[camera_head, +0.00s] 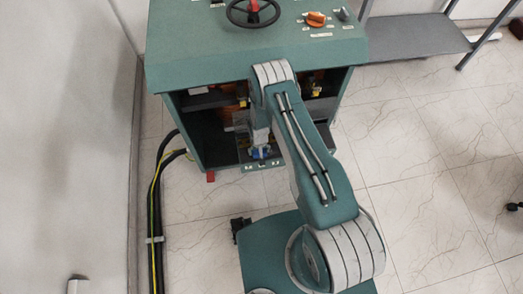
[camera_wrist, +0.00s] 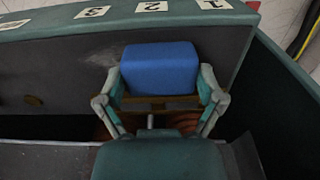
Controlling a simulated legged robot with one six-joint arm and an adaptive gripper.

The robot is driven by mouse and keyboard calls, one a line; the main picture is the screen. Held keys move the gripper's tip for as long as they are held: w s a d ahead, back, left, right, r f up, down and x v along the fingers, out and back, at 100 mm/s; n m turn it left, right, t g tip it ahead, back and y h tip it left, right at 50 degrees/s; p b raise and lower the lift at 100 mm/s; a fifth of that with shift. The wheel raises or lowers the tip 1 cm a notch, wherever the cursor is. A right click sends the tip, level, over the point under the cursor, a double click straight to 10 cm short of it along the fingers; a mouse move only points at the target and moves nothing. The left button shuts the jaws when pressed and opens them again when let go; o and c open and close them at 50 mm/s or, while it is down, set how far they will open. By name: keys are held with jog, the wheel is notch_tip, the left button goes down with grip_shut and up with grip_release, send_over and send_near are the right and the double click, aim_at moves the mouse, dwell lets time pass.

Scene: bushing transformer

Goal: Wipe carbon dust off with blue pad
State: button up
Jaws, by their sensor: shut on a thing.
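The blue pad (camera_wrist: 160,68) is a blue block held between the two fingers of my gripper (camera_wrist: 160,84) in the wrist view. My gripper is shut on its sides. The pad is in front of a dark grey panel (camera_wrist: 60,70); I cannot tell whether it touches it. In the head view the pad (camera_head: 260,152) shows small and blue at the low front of the green cabinet (camera_head: 170,65), below my arm. A small brownish mark (camera_wrist: 33,100) is on the dark panel at left; I cannot tell whether it is carbon dust.
The cabinet has a black handwheel (camera_head: 253,12) and an orange knob (camera_head: 316,17) on top. Numbered labels (camera_wrist: 150,7) line an edge above the pad. Black cables (camera_head: 157,200) run along the left wall. A grey shelf (camera_head: 420,38) stands at right. The tiled floor at right is mostly clear.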

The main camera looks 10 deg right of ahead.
aim_at(248, 155)
jog(key=shift+a, duration=1.15)
jog(key=shift+a+f, duration=0.1)
jog(key=shift+a, duration=1.1)
jog(key=shift+w, duration=0.25)
jog(key=shift+c, duration=0.9)
jog(key=shift+w+a, duration=0.1)
jog(key=shift+w, duration=0.4)
jog(key=shift+c, duration=0.5)
jog(key=shift+d, duration=5.35)
jog(key=shift+s, duration=0.5)
jog(key=shift+w+a, duration=0.1)
jog(key=shift+a, duration=3.95)
jog(key=shift+a+f, duration=0.1)
jog(key=shift+a, duration=1.1)
